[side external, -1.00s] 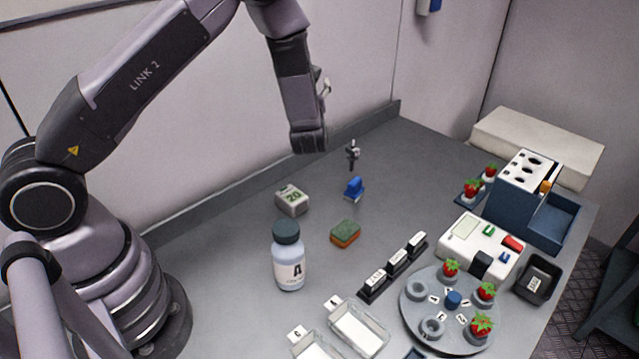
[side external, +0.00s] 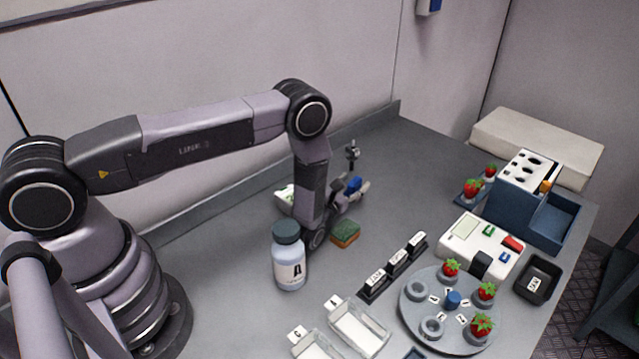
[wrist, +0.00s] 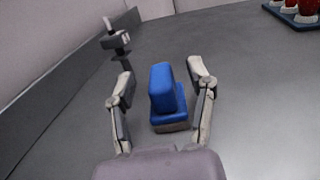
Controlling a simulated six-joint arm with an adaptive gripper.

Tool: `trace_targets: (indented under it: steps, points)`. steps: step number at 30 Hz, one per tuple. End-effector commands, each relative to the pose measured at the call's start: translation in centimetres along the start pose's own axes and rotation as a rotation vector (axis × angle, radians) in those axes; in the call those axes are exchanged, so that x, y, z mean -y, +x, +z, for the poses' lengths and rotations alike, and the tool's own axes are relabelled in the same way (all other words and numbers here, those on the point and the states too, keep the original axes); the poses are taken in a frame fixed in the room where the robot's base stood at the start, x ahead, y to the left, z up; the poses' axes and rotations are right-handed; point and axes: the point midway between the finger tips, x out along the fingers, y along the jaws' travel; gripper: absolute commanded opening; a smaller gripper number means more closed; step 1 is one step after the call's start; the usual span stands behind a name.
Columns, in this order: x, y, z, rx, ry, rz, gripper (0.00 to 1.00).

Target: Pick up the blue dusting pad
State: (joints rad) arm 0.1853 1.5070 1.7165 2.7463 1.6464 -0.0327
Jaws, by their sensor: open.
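The blue dusting pad (wrist: 163,88) stands upright on the grey bench in the wrist view, with a blue grip block on a darker base. My gripper (wrist: 160,82) is open, with one finger on each side of the pad and visible gaps between them. In the side external view my gripper (side external: 352,192) is low over the bench, and the pad (side external: 353,184) shows between its fingers, partly hidden by them. I cannot tell whether a finger touches it.
A small dark stand (side external: 352,152) is just behind the pad. A green-and-orange sponge (side external: 345,233), a white bottle (side external: 289,262) and a partly hidden white block (side external: 284,196) sit close to my wrist. Bench to the right of the pad (side external: 420,190) is clear.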

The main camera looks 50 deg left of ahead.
Motion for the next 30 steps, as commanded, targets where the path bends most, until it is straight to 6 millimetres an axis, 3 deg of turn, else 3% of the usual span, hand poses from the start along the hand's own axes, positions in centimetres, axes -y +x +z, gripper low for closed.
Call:
trace_targets:
  steps: [4,11,24,30]
  points:
    - [-0.06,1.54,0.15,0.002,0.0,0.001,0.54]
    - [-0.03,1.72,0.14,0.0,0.001,0.001,0.54]
    - [-0.03,1.71,0.17,0.0,0.001,0.001,0.0]
    - [-0.03,1.71,0.2,0.001,0.001,0.001,0.0]
